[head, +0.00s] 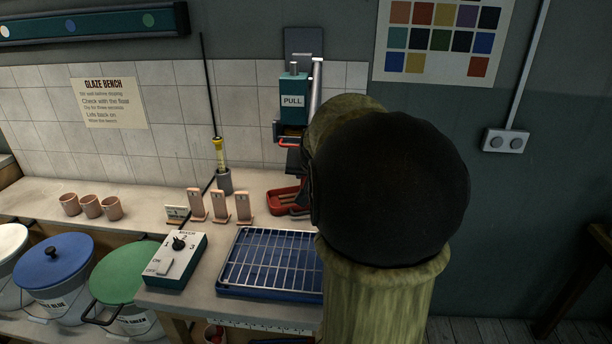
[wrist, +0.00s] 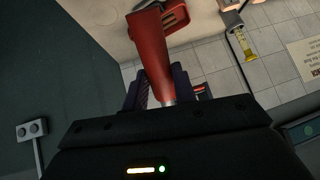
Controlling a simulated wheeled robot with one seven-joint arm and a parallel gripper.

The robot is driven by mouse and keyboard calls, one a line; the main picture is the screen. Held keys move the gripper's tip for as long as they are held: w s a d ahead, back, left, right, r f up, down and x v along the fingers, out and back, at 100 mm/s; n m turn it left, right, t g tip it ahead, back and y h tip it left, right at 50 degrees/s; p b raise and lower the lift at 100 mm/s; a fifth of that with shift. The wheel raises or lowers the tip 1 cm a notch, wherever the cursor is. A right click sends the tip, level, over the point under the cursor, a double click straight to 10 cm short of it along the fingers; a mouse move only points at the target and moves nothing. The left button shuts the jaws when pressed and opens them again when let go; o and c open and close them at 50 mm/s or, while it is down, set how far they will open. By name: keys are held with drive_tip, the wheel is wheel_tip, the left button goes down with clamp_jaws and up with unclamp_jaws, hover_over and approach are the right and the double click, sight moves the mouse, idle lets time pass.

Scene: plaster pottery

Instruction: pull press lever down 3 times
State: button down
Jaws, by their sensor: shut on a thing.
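The press (head: 293,114) is a teal body labelled PULL, mounted on a grey bracket against the tiled wall in the head view. A pale metal bar (head: 316,84) slants beside its right side. In the wrist view my gripper (wrist: 164,92) has its dark fingers closed around a red tapered grip (wrist: 164,62), which appears to be the press lever's handle. A metal shaft shows at its narrow end. In the head view my arm hides the gripper and the grip, so I cannot tell how far down the lever is.
A red tray (head: 276,203) lies on the bench below the press. A blue tray with a wire rack (head: 262,263), a switch box (head: 176,262) and several small clay pieces stand nearer. Lidded buckets (head: 54,261) are at left.

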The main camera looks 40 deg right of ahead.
drive_tip(key=shift+s+f, duration=0.1)
drive_tip(key=shift+f, duration=0.15)
drive_tip(key=c, duration=1.1)
unclamp_jaws()
drive_tip(key=shift+r, duration=0.1)
drive_tip(key=shift+r, duration=0.1)
drive_tip(key=shift+r, duration=0.15)
drive_tip(key=v, duration=1.7)
drive_tip(key=shift+s+p, duration=0.1)
drive_tip(key=shift+p, duration=0.3)
